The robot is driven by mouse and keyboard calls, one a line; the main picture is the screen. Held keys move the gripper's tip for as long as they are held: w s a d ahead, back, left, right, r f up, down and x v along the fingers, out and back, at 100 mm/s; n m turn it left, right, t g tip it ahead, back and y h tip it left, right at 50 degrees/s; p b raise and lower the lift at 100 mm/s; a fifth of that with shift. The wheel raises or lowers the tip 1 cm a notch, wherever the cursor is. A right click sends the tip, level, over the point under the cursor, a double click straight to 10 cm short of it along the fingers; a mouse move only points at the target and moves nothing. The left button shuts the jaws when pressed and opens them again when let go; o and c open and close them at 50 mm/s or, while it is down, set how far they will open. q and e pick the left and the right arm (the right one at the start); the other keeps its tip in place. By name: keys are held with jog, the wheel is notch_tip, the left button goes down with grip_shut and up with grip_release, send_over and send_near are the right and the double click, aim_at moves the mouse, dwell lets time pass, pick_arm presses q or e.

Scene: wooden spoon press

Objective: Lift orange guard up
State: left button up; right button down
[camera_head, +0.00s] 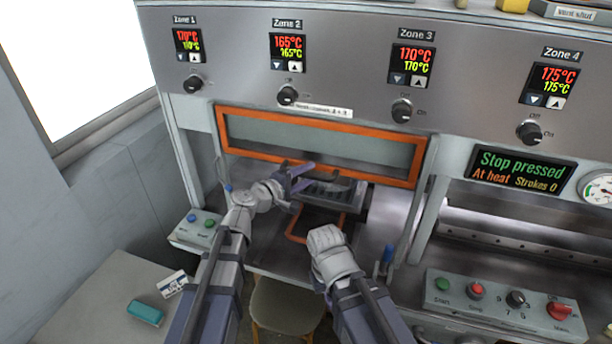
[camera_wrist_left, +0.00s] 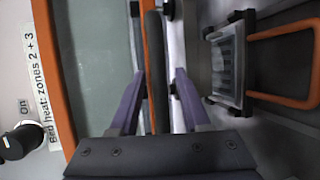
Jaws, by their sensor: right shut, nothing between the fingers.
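The orange guard (camera_head: 420,165) is an orange frame around a clear pane, below the zone displays in the head view. Its pane and orange lower rail (camera_wrist_left: 155,65) show in the left wrist view. My left gripper (camera_head: 308,177) is at this lower rail. In the left wrist view its purple fingers (camera_wrist_left: 160,75) are apart, with the rail between them, nearer the left finger; contact is unclear. My right gripper (camera_head: 325,238) is shut and empty, lower down in front of the press opening.
A dark ribbed mould with an orange loop handle (camera_head: 343,223) sits in the opening below the guard. Button boxes stand at left (camera_head: 196,229) and right (camera_head: 505,305). A teal object (camera_head: 146,313) lies on the lower-left table. A stool (camera_head: 285,305) stands below.

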pick_arm(q)
jog(key=shift+o, duration=0.2)
jog(key=p+v, duration=0.1)
jog(key=v, duration=0.6)
jog(key=shift+s+a, duration=0.25)
jog(key=shift+s, duration=0.05)
jog(key=s+a+f+m+g+y, duration=0.1)
jog(key=s+f+m+g+y, duration=0.1)
jog(key=s+f+m+g, duration=0.3)
jog(key=s+f+m+g+y, duration=0.2)
jog(key=s+f+m, duration=0.1)
jog(key=f, duration=0.4)
jog(key=s+a+f+m+g+y, duration=0.35)
jog(key=s+a+f+y, duration=0.35)
jog(key=a, duration=0.3)
jog(key=s+d+f+m+g+b, duration=0.2)
jog(key=s+d+f+m+b, duration=0.1)
jog(key=d, duration=0.7)
jog(key=s+f+b, duration=0.1)
jog(key=s+b, duration=0.1)
jog(key=s, duration=0.1)
jog(key=shift+s+d+y, duration=0.15)
jog(key=shift+d+y, duration=0.05)
jog(key=shift+y, duration=0.2)
